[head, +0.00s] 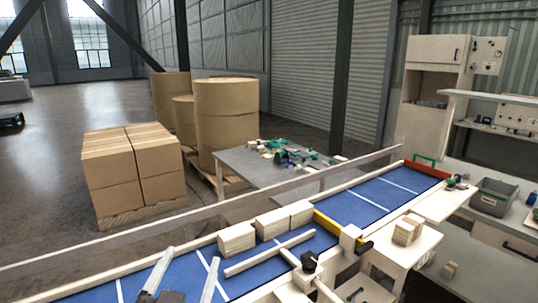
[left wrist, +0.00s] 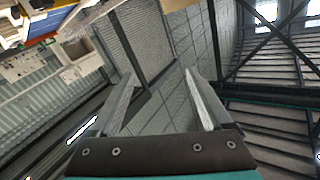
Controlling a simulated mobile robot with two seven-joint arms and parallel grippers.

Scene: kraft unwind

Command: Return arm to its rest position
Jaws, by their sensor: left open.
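My left gripper (head: 182,274) is at the bottom left of the head view, over the blue conveyor belt (head: 85,297). Its two fingers are spread apart with nothing between them. In the left wrist view the open fingers (left wrist: 162,95) frame only the warehouse wall and roof, with no object close by. My right gripper is not in view. Several pale wooden blocks (head: 272,223) stand in a row on the belt, to the right of the left gripper and apart from it.
A wooden pusher bar (head: 270,253) crosses the belt near the blocks. A wooden rail (head: 210,209) runs along the belt's far side. A grey table (head: 240,165) with green parts, stacked cartons (head: 133,168) and large brown rolls (head: 226,115) stand beyond. A grey bin (head: 492,198) is at right.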

